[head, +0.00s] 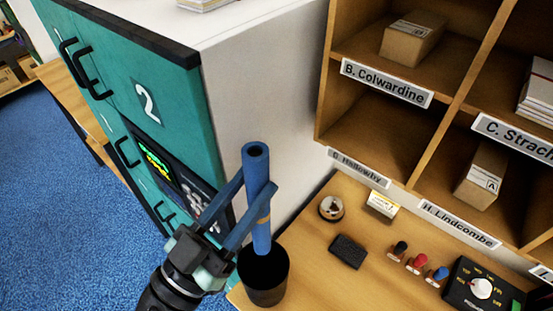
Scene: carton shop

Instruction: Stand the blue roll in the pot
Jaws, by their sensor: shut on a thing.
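The blue roll (256,163) is a slim upright tube with an open top end, seen in the head view. My gripper (250,205) is shut on it around its middle, with one finger on each side. The black pot (265,285) stands on the wooden counter near its left edge. The roll's lower end is at the pot's mouth; I cannot tell how deep it reaches or whether it touches the bottom.
The wooden counter (310,265) holds a black block (347,251), a small round dish (331,207), several stamps (416,264) and a black dial box (484,288). Labelled pigeonholes (400,130) stand behind. A teal drawer cabinet (130,85) is at the left.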

